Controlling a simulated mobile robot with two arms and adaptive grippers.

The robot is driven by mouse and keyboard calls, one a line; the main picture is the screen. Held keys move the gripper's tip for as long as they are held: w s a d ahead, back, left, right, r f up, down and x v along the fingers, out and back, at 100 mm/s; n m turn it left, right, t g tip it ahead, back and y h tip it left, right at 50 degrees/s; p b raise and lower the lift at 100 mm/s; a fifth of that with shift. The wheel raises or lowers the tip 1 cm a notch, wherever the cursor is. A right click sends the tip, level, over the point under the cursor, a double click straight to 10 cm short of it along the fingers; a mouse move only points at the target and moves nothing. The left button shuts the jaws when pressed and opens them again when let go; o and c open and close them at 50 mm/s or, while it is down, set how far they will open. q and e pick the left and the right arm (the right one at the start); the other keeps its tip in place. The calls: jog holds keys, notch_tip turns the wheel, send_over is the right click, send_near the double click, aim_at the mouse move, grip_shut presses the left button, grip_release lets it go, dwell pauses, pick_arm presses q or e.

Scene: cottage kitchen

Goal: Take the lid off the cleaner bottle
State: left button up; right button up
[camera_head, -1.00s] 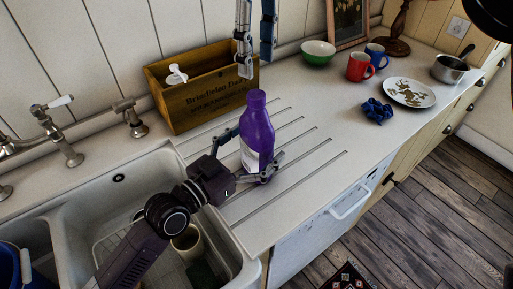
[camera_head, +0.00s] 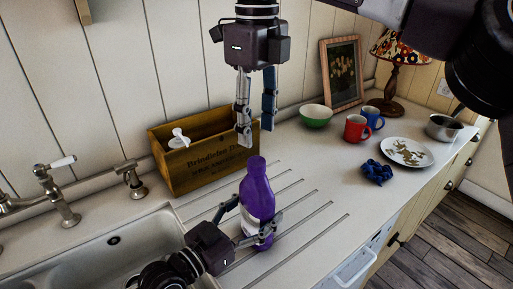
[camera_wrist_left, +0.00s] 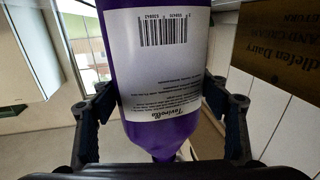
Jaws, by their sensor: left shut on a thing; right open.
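The purple cleaner bottle (camera_head: 258,200) stands upright on the counter's grooved drainer beside the sink. Its purple lid (camera_head: 256,165) appears to be on top; the seam is too small to make out. My left gripper (camera_head: 252,224) is shut around the bottle's lower body, with one finger on either side. In the left wrist view the bottle (camera_wrist_left: 160,70) shows a white label with a barcode between the fingers (camera_wrist_left: 165,120). My right gripper (camera_head: 255,134) points down from above, open and empty, with its fingertips just above the lid and apart from it.
A wooden box (camera_head: 210,163) holding a white-topped dispenser (camera_head: 178,138) stands behind the bottle. The sink (camera_head: 110,255) and taps (camera_head: 60,195) are at left.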

aim_at(256, 160)
jog(key=m, duration=0.6)
jog(key=shift+m, duration=0.4)
jog(key=m, duration=0.7)
jog(key=shift+m, duration=0.3)
jog(key=m, duration=0.3)
jog(key=shift+m, duration=0.4)
jog(key=m, duration=0.3)
jog(key=shift+m, duration=0.4)
jog(key=m, duration=0.3)
jog(key=shift+m, duration=0.3)
jog(key=m, duration=0.4)
jog(key=shift+m, duration=0.3)
jog(key=shift+f, duration=0.35)
notch_tip(256, 160, down, 7)
jog(key=shift+f, duration=0.15)
